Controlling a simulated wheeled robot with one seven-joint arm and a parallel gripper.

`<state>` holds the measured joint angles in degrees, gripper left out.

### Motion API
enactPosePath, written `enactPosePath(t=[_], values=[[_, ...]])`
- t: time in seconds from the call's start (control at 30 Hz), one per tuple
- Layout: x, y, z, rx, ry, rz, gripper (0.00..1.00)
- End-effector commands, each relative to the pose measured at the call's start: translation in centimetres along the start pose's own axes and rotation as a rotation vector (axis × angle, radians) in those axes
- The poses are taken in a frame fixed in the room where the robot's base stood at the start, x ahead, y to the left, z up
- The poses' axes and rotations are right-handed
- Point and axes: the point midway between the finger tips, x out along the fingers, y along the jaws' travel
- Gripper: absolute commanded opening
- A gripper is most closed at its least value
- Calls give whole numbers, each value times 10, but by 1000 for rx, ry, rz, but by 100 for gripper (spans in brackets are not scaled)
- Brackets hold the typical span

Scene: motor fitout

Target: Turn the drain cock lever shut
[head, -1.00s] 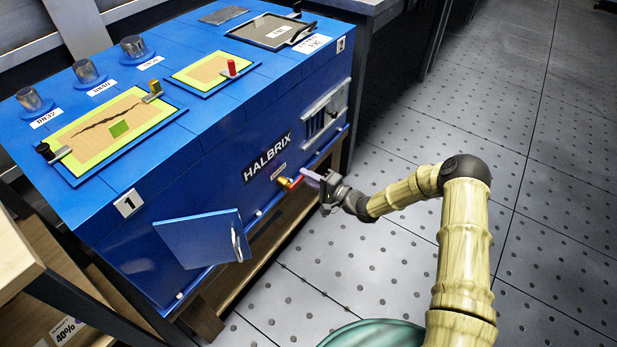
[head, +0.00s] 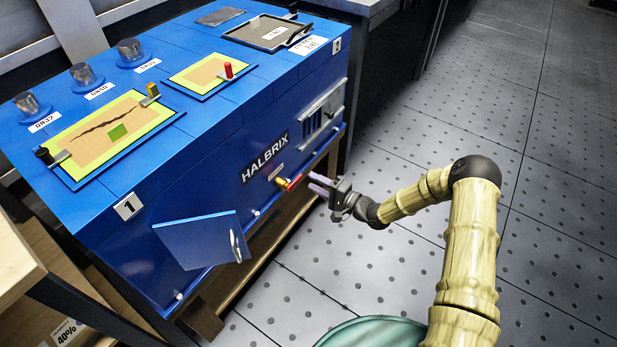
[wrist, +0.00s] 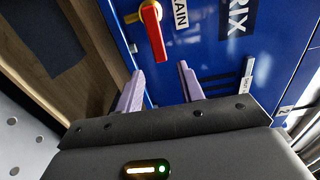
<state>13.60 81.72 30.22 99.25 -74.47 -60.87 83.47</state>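The drain cock sits low on the front face of the blue HALBRIX unit (head: 215,160). It has a brass body (head: 281,182) and a red lever (head: 295,181). In the wrist view the red lever (wrist: 155,35) shows at the top, beside a label reading "AIN", and runs down and slightly right from its pivot. My gripper (head: 318,184) is in front of the lever, to its right in the head view. In the wrist view its two pale purple fingers (wrist: 161,78) are spread apart with nothing between them. The lever lies ahead of the fingertips, apart from them.
A small blue door (head: 203,240) hangs open on the front face, left of the drain cock. A vent (head: 322,112) is on the right of the face. A wooden shelf edge (head: 268,244) runs below the unit. The perforated floor to the right is clear.

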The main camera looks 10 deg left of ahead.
Motion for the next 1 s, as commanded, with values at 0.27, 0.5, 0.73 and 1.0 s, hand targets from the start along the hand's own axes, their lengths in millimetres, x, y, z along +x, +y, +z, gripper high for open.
enactPosePath(t=[0.27,0.5,0.73,1.0], values=[[-58,-2,-1,1,4,2,38],[-105,-1,0,3,4,2,38],[-131,0,0,2,1,1,38],[-133,1,0,2,1,1,38]])
